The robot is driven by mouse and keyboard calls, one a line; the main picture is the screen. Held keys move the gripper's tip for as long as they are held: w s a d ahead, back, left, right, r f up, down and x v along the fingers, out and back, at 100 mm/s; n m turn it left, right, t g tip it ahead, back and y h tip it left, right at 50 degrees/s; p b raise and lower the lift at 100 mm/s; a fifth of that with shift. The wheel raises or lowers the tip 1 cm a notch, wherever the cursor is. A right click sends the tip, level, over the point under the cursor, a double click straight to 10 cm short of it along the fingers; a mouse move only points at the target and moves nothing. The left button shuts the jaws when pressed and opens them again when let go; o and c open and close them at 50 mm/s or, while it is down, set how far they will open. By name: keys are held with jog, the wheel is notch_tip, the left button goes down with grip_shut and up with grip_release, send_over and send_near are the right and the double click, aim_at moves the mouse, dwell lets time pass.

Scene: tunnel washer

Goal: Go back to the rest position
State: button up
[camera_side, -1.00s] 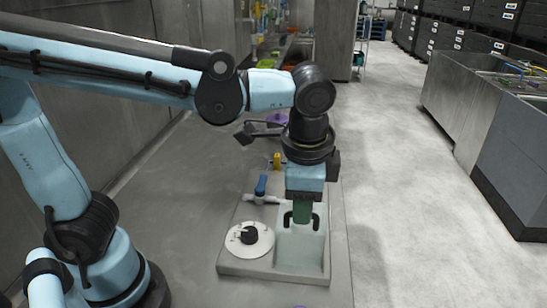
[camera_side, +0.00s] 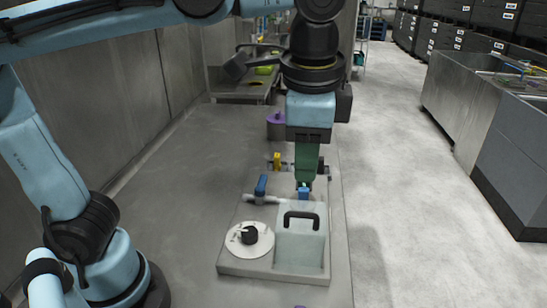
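My gripper (camera_side: 305,184) has green fingers and points straight down. It stands just behind the pale green square lid or panel with a black handle (camera_side: 302,217), apart from that handle. The fingers show nearly edge-on, so I cannot tell whether they are open. A small blue part (camera_side: 304,193) shows at the fingertips; I cannot tell whether they touch it.
The grey panel (camera_side: 228,268) also carries a white dial with a black knob (camera_side: 249,235), a blue-handled valve (camera_side: 261,187) and a yellow valve (camera_side: 277,161). A purple-topped item (camera_side: 276,120) stands behind. The bench to the left is clear.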

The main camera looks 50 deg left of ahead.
jog(key=a+f+n+t+h, duration=0.1)
jog(key=a+f+n+t, duration=0.4)
jog(key=a+f+n, duration=0.4)
jog(key=a+f, duration=0.3)
jog(key=a, duration=0.2)
jog(key=shift+w+f+t+h, duration=0.3)
jog(key=shift+w+f, duration=0.05)
jog(key=shift+f, duration=0.05)
dwell(0.5)
